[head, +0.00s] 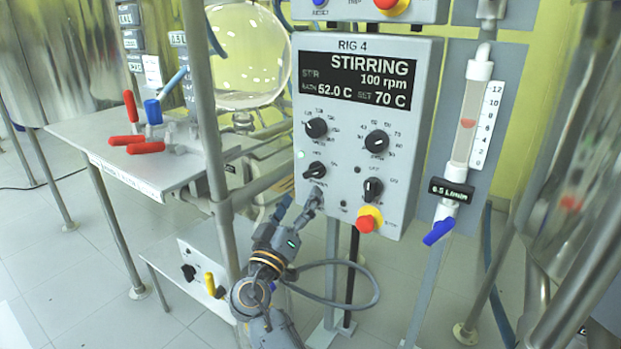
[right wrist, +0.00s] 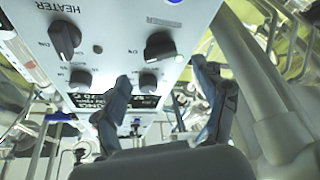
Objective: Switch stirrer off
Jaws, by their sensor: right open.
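The RIG 4 control box (head: 430,75) shows STIRRING, 100 rpm, on its display (head: 357,80). The box carries two rows of black knobs. The lower-left knob (head: 314,170) appears to be the stirrer switch; its label is too small to read. It also shows in the right wrist view (right wrist: 160,46), beside a knob (right wrist: 64,38) labelled HEATER. My right gripper (head: 300,197) is open and empty, just below the lower-left knob in the head view. In the right wrist view its fingertips (right wrist: 163,72) are spread, with the knob between and beyond them, apparently untouched. My left gripper is out of view.
A red stop button on a yellow base (head: 368,219) sits at the box's lower right. A metal frame post (head: 205,120) stands close left of my right gripper. A flow meter with a blue valve handle (head: 439,231) is at right. Red-handled valves (head: 143,147) are at left.

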